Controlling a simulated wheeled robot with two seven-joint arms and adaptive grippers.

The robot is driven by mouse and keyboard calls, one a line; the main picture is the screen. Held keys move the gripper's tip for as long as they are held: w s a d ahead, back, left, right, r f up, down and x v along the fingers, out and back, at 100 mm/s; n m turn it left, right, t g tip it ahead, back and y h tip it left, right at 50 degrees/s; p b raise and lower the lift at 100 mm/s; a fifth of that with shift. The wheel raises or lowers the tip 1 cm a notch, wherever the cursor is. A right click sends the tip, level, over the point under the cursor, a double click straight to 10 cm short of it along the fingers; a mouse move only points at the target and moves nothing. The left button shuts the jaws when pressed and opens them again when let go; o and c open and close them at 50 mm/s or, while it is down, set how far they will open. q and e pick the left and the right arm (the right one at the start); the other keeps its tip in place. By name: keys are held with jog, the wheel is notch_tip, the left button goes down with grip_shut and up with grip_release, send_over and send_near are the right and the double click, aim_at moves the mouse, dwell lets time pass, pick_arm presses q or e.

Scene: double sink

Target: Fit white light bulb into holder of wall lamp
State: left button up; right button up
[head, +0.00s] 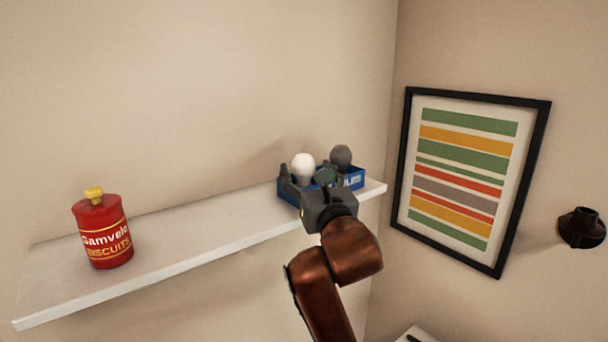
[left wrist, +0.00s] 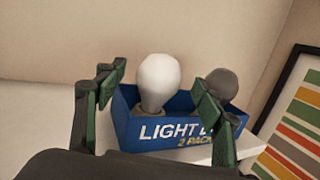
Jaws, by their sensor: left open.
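The white light bulb (head: 303,166) stands upright in a blue box (head: 355,181) at the right end of the wall shelf, glass end up. In the left wrist view the white bulb (left wrist: 158,80) shows between the fingers, and the blue box (left wrist: 135,135) reads "LIGHT" and "2 PACK". My left gripper (head: 308,178) is open at the box, with one finger on each side of the white bulb; I cannot tell whether they touch it. The wall lamp's dark holder (head: 581,228) sticks out of the right wall, empty. My right gripper is not in view.
A dark grey bulb (head: 341,157) stands in the same box, right of the white one and close to my right-hand finger. A red biscuit tin (head: 103,232) is at the left of the white shelf (head: 190,236). A framed striped picture (head: 465,170) hangs between shelf and lamp.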

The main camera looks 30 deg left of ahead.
aim_at(307, 171)
pick_arm(q)
jog(key=p+x, duration=0.1)
jog(key=x, duration=0.1)
jog(key=shift+w+a+r, duration=0.15)
jog(key=shift+a, duration=0.1)
jog(key=shift+w+a, duration=0.3)
jog(key=shift+w, duration=0.1)
jog(key=shift+s+d, duration=0.1)
jog(key=shift+c, duration=0.8)
jog(key=c, duration=0.8)
